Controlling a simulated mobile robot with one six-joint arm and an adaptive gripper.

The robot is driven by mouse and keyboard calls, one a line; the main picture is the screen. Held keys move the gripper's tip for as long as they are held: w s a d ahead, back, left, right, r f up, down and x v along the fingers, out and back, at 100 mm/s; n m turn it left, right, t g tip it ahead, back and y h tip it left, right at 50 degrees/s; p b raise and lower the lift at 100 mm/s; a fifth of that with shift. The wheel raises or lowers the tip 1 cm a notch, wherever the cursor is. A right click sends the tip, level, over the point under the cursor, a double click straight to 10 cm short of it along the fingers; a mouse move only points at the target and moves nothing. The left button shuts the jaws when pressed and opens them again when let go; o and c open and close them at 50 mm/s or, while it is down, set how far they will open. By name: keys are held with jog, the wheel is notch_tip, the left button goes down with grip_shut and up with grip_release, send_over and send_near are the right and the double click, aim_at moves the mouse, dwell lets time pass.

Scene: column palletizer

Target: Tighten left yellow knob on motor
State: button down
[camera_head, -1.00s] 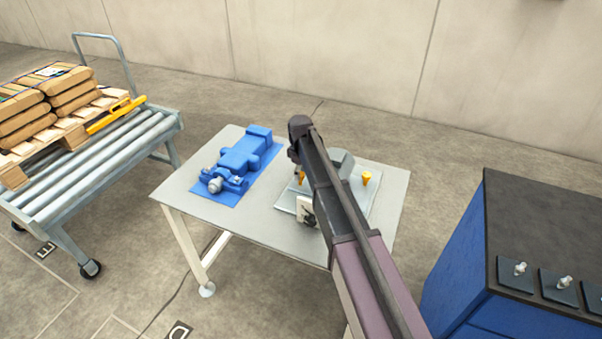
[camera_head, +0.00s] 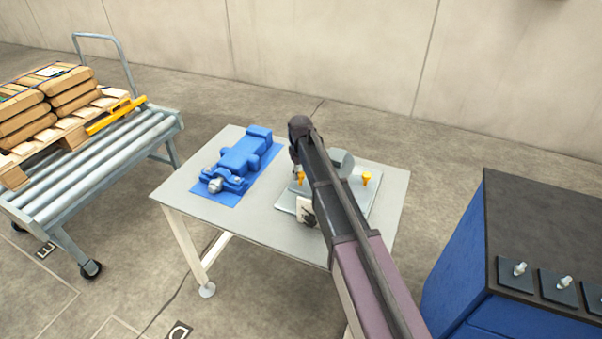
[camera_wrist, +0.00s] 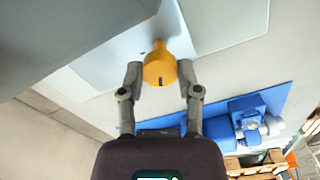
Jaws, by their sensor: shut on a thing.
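The left yellow knob (camera_wrist: 160,70) sits between the two fingertips of my gripper (camera_wrist: 160,82) in the wrist view, and the fingers are shut on it. A dark slot shows on the knob's face. In the head view this knob (camera_head: 301,181) shows beside my arm, which hides most of my gripper. The grey motor (camera_head: 343,161) stands on a light plate (camera_head: 286,199) on the table and is partly hidden behind my arm. The other yellow knob (camera_head: 366,178) stands upright at the motor's right side, clear of my arm.
A blue device (camera_head: 240,158) lies on a blue mat on the left half of the table (camera_head: 186,195). A roller cart (camera_head: 100,160) with sacks on a pallet stands at the left. A blue cabinet (camera_head: 470,240) with a dark top stands at the right.

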jog(key=m, duration=0.6)
jog(key=shift+s, duration=0.1)
jog(key=m, duration=0.6)
jog(key=shift+m, duration=0.4)
jog(key=shift+c, duration=1.5)
grip_release()
